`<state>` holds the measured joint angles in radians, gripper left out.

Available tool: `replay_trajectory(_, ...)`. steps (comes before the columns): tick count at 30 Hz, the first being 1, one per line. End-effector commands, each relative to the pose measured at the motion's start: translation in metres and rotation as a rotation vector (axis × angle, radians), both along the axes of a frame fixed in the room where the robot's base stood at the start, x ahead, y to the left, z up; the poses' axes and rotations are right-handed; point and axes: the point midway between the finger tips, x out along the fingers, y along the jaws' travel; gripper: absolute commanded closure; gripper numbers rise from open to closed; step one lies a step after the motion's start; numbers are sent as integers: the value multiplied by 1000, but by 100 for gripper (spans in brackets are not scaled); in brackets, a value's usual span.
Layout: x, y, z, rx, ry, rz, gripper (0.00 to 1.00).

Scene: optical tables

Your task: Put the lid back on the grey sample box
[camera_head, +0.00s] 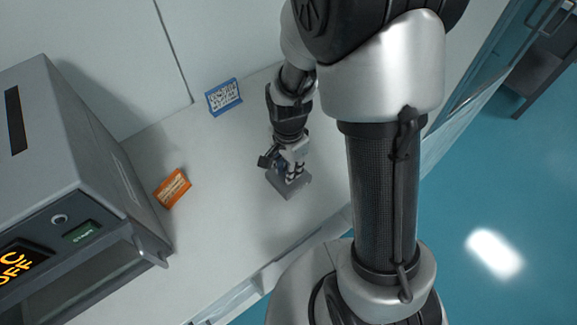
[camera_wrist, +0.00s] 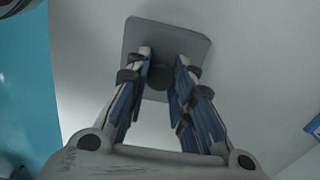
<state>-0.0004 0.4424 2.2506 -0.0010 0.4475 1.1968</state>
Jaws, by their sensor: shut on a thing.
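A grey square lid (camera_wrist: 190,32) with rounded corners lies under my fingers in the wrist view. A dark round knob (camera_wrist: 160,77) at its middle sits between the fingertips. My gripper (camera_wrist: 161,68) is shut on this knob, pointing down. In the head view my gripper (camera_head: 292,170) is over a small grey block (camera_head: 290,188) near the table's front edge. The block looks like the grey sample box with the lid at its top, but my fingers hide part of it. I cannot tell whether the lid is fully seated or a little above the box.
A large grey instrument (camera_head: 75,160) with an orange display stands at the left of the white table (camera_head: 225,220). Blue floor (camera_head: 470,200) lies at right.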

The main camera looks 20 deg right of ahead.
Motion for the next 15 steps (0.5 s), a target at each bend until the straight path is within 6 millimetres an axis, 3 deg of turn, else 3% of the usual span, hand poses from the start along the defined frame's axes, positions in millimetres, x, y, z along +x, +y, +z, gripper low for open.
replay_trajectory(2,0,0,0,0,0,0,100)
replay_trajectory(3,0,0,0,0,0,0,77)
replay_trajectory(13,0,0,0,0,0,0,55)
replay_trajectory(15,0,0,0,0,0,0,54)
